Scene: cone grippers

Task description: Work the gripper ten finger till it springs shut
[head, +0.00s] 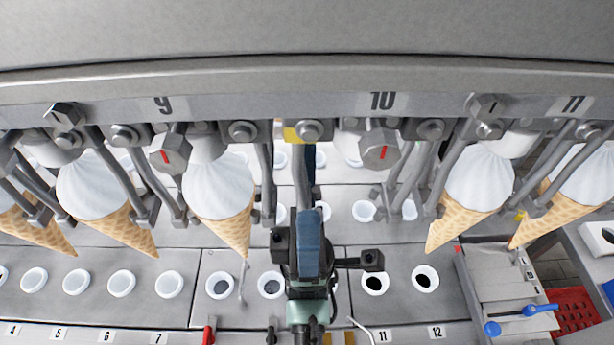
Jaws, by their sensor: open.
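The label 10 (382,101) is on the overhead rail. Below it hangs a hex knob with a red mark (380,150). Metal finger rods hang on both sides, one on the left (301,178) below a bolt with a yellow patch (292,134), and others on the right (420,165). No cone shows between them. My gripper (309,226) is open at lower middle, in front of the left finger rod, with a blue pad facing up. Its tips overlap the rod in the picture; I cannot tell whether they touch it. Part of the rod is hidden.
White-topped cones hang to the left (220,200) and right (470,200), close beside the finger rods. A metal deck (200,265) with white cups lies below. A blue-handled fixture (515,320) and red crate (575,310) are at the lower right.

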